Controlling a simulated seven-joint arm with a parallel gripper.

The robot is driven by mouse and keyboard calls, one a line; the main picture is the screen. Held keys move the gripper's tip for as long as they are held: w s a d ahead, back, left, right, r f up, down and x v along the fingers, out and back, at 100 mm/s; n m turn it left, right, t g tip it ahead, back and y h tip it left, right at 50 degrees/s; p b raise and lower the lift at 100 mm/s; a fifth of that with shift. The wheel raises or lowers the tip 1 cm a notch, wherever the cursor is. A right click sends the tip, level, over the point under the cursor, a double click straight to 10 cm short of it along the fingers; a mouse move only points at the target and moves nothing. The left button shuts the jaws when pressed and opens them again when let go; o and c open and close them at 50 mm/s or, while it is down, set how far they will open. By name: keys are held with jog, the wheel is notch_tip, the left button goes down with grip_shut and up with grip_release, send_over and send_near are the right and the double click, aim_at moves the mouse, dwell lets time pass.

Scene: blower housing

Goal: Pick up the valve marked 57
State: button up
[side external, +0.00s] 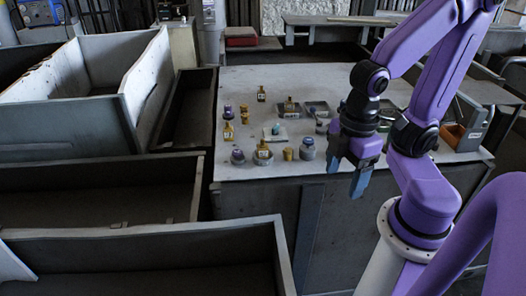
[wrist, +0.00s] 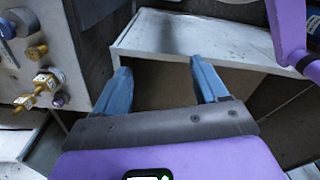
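Several small brass valves with white number tags stand on the grey table. One is at the left (side external: 228,131), one at the back (side external: 261,94), one on a tray (side external: 290,104) and one at the front (side external: 264,152). The tags are too small for me to read 57 with certainty. In the wrist view, tagged brass pieces (wrist: 43,80) lie at the left edge, outside the fingers. My gripper (side external: 348,172) is open and empty, pointing down at the table's front right, right of the valves. Its two blue fingers (wrist: 160,66) are wide apart with nothing between them.
Purple-topped pieces (side external: 228,111), a round grey piece (side external: 307,149) and a pale plate with a blue-green piece (side external: 275,130) stand among the valves. A grey and orange box (side external: 463,128) is at the table's right. Large grey bins (side external: 100,188) stand left and in front.

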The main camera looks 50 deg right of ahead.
notch_tip(320, 180, up, 6)
jog(key=m, duration=0.1)
send_over(262, 145)
jog(key=d, duration=0.1)
notch_tip(262, 145, down, 12)
jog(key=shift+w+d+f, duration=0.1)
jog(key=shift+w+d, duration=0.05)
jog(key=shift+a+f, duration=0.2)
jog(key=shift+f, duration=1.15)
jog(key=shift+a+f, duration=0.15)
jog(key=shift+f, duration=1.15)
grip_shut()
jog(key=shift+r, duration=0.1)
